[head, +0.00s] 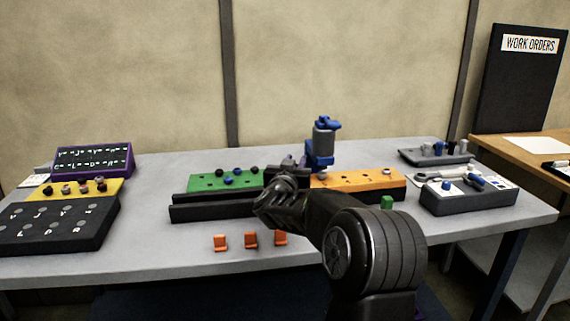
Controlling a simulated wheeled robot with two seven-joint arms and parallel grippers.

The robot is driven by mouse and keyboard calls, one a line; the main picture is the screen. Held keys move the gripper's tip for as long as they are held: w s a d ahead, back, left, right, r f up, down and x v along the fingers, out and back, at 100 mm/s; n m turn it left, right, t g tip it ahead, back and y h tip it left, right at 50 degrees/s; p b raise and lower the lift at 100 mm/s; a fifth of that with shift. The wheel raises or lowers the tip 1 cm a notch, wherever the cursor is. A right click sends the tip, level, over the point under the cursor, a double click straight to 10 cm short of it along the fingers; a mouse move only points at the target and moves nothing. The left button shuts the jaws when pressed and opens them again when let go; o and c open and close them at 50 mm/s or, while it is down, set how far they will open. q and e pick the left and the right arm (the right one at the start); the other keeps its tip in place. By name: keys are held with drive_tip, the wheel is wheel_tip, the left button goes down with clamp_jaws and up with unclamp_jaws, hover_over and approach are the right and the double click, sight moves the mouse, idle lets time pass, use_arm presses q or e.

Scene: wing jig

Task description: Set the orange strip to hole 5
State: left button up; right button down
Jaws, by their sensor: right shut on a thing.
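The orange strip (365,183), with dark holes along its top, lies in the right part of the dark rail jig (212,211) on the grey table. My right gripper (287,172) is at the strip's left end, over the middle of the jig, and is shut on the strip. The hand and wrist hide the fingertips and that end of the strip, so the exact grip is unclear. The green strip (208,181), carrying several dark and blue pegs, lies to the left in the same jig. My left gripper is not in view.
A blue and grey tool (323,140) stands upright behind the gripper. Orange clips (251,240) sit at the front; a green block (387,202) is right of them. Dark, yellow and purple panels (92,160) fill the left. Trays (468,200) stand right.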

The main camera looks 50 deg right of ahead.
drive_tip(key=c, duration=1.1)
unclamp_jaws()
drive_tip(key=shift+w+a, duration=0.1)
drive_tip(key=shift+a, duration=0.05)
